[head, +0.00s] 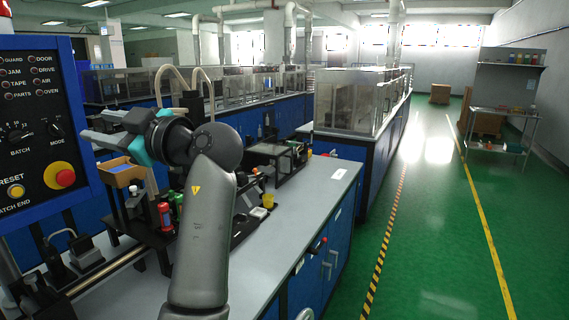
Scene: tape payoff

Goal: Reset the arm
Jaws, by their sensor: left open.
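My left arm (208,225) rises from the bottom of the head view and bends left at the wrist. Its grey gripper (95,126) points left toward the control panel (35,120), with its fingers apart and nothing seen between them. It is over the bench, close to the panel's right edge in the picture; the exact gap cannot be told. My right gripper is out of view.
The panel has a red mushroom button (65,177) and a yellow button (17,191) by the RESET label. An orange bin (121,172), a red cylinder (165,217) and a yellow cup (269,200) stand on the grey bench (318,186).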

